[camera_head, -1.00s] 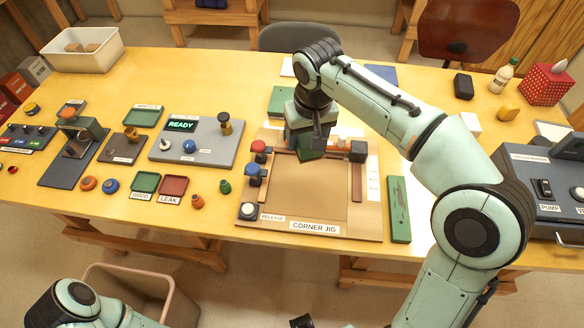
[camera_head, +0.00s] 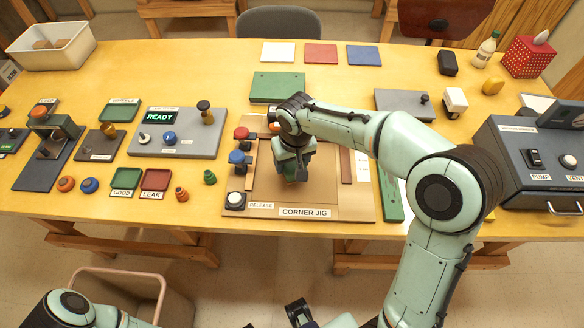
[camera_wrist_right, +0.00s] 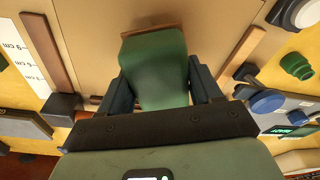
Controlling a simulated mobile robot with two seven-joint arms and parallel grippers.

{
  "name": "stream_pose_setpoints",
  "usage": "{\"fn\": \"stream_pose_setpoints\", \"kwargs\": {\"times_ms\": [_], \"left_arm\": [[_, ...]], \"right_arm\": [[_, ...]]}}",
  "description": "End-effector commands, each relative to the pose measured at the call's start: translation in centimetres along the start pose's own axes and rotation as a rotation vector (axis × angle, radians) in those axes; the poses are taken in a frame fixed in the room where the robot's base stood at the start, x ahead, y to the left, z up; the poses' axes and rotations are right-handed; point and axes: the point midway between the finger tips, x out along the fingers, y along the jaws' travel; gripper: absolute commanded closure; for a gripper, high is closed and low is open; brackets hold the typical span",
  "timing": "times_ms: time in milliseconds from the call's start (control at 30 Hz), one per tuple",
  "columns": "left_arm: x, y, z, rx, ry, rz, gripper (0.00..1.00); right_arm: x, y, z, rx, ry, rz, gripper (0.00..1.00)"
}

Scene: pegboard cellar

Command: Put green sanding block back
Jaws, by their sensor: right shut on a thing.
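My right gripper (camera_head: 294,176) is over the corner jig's (camera_head: 330,212) brown board, left of its middle. In the right wrist view its two dark fingers (camera_wrist_right: 157,92) are shut on the sides of the green sanding block (camera_wrist_right: 158,62). The block has a brown strip along its far edge. In the head view the block is mostly hidden under the gripper. I cannot tell whether it touches the board. My left arm shows at the bottom left; a dark part at the bottom middle may be its gripper (camera_head: 298,312), but its jaws are unclear.
Red and blue knobs (camera_head: 238,158) stand at the jig's left edge, above the white release button (camera_head: 235,199). A green plate (camera_head: 277,87) lies behind the jig. White, red and blue squares (camera_head: 321,54) lie farther back. A long green strip (camera_head: 390,192) lies right of the jig.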

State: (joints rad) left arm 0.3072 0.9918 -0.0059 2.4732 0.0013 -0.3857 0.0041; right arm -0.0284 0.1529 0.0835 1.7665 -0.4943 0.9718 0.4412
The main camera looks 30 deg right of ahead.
Motion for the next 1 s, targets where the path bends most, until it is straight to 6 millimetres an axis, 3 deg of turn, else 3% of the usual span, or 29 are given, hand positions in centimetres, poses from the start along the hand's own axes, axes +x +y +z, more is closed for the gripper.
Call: {"fn": "stream_pose_setpoints", "kwargs": {"times_ms": [100, 200, 800, 833, 867, 900, 1000], "left_arm": [[0.3, -0.1, 0.0, 0.000, -0.001, 0.000, 0.57], [0.4, -0.2, 0.0, -0.001, -0.001, 0.000, 0.57], [1.2, -0.5, 0.1, -0.001, -0.004, -0.001, 0.57], [1.1, -0.4, 0.1, -0.001, -0.004, -0.001, 0.57], [1.1, -0.4, 0.1, -0.001, -0.004, -0.001, 0.57], [1.1, -0.4, 0.1, -0.001, -0.004, -0.001, 0.57], [1.1, -0.4, 0.1, -0.001, -0.003, -0.001, 0.57]], "right_arm": [[2.1, 0.1, 0.4, 0.000, -0.004, 0.002, 0.65], [2.9, 0.0, 0.5, -0.001, -0.002, 0.000, 0.65], [4.1, 0.0, 0.7, 0.000, -0.003, 0.000, 0.65], [4.1, 0.0, 0.7, 0.000, -0.005, 0.001, 0.26], [4.1, 0.0, 0.8, 0.000, -0.006, 0.001, 0.17], [4.2, 0.1, 0.8, 0.000, -0.008, 0.002, 0.11], [4.3, 0.2, 0.9, 0.000, -0.012, 0.005, 0.11]]}}
